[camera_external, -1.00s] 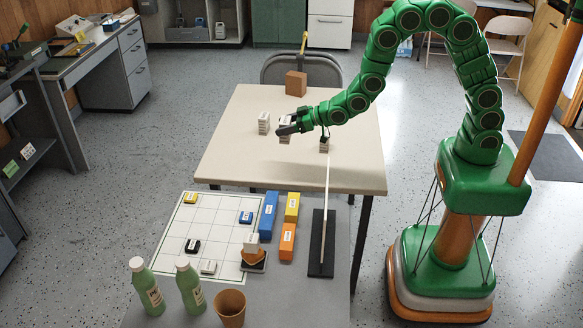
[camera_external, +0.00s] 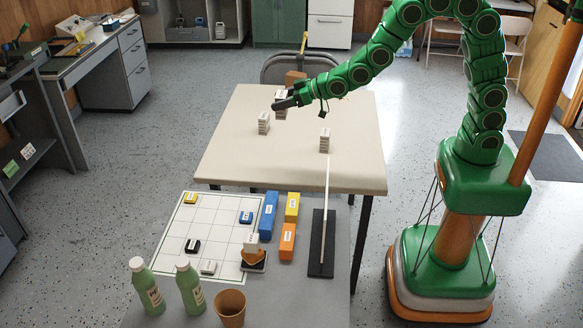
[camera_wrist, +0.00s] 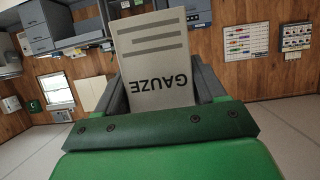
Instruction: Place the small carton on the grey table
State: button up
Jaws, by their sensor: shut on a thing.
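My gripper (camera_external: 286,103) is shut on a small white carton (camera_external: 281,96), held over the far part of the beige table (camera_external: 235,155). In the wrist view the carton (camera_wrist: 158,72) reads GAUZE, upside down, between the two dark fingers. Two similar small cartons stand on the beige table, one to the left (camera_external: 263,124) and one to the right (camera_external: 324,141). The grey table (camera_external: 180,268) lies in front, lower in the picture, and bears a white grid sheet (camera_external: 205,215). Whether the held carton is clear of the beige top is hard to tell.
On the grey table are blue (camera_external: 268,215), yellow (camera_external: 292,207) and orange (camera_external: 287,241) blocks, a dark stand with a tall rod (camera_external: 321,250), two green bottles (camera_external: 147,285) (camera_external: 190,287) and a brown cup (camera_external: 230,308). A brown box (camera_external: 295,77) is partly hidden behind my arm.

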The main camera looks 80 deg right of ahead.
jog(key=w+a+r+y, duration=0.1)
jog(key=w+a, duration=0.2)
jog(key=a, duration=0.9)
jog(key=n+g+y, duration=0.1)
jog(key=n+y, duration=0.3)
jog(key=n, duration=0.1)
send_over(298, 308)
jog(key=f, duration=0.1)
jog(key=shift+f, duration=12)
jog(key=o, duration=1)
jog(key=shift+f, duration=0.15)
